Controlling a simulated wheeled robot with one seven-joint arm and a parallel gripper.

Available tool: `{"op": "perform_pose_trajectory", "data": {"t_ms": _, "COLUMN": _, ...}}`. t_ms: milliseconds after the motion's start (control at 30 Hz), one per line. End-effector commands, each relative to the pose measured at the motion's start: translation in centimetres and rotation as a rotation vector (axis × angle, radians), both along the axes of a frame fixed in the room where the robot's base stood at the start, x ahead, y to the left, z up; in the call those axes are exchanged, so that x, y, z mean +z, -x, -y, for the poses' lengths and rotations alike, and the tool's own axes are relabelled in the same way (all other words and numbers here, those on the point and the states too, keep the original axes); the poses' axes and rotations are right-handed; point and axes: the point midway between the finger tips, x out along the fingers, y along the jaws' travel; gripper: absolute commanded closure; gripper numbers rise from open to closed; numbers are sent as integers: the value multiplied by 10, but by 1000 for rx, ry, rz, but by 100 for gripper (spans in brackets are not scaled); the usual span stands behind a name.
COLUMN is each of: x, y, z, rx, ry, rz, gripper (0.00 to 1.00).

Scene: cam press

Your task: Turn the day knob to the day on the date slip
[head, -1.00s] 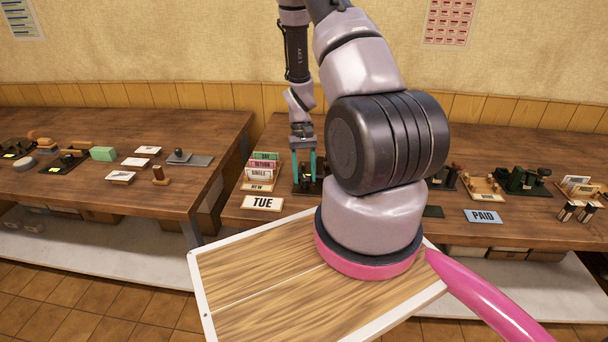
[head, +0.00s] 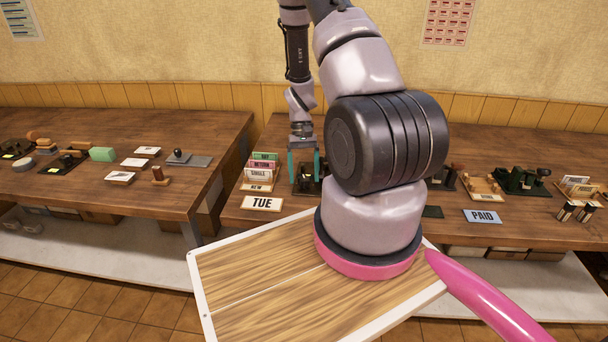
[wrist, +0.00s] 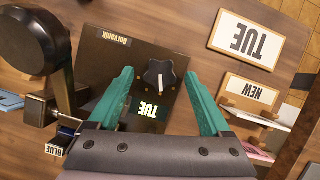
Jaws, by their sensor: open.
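The date slip (head: 262,203) is a white card reading TUE, lying near the front edge of the right table. It also shows upside down in the wrist view (wrist: 247,40). The day knob (wrist: 160,76) is dark with a pale mark, on a dark press plate.
A black round-ended handle (wrist: 35,50) stands close beside the plate. A rack of tickets (head: 262,172) with a NEW label is left of the press. A blue PAID card (head: 483,216) lies farther right. My arm hides part of the table.

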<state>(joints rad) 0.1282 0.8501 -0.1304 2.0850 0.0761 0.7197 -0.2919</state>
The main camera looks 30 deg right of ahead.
Motion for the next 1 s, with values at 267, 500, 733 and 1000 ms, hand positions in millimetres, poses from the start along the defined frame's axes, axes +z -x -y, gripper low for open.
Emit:
{"op": "perform_pose_trajectory", "data": {"t_ms": 267, "x": 40, "y": -17, "z": 6, "rx": 0, "ry": 1, "rz": 6, "gripper": 18}}
{"op": "perform_pose_trajectory", "data": {"t_ms": 500, "x": 81, "y": -32, "z": 12, "rx": 0, "ry": 1, "rz": 5, "gripper": 18}}
{"op": "perform_pose_trajectory", "data": {"t_ms": 733, "x": 98, "y": -38, "z": 15, "rx": 0, "ry": 0, "rz": 1, "gripper": 18}}
{"op": "perform_pose_trajectory", "data": {"t_ms": 1000, "x": 98, "y": -38, "z": 15, "rx": 0, "ry": 0, "rz": 1, "gripper": 18}}
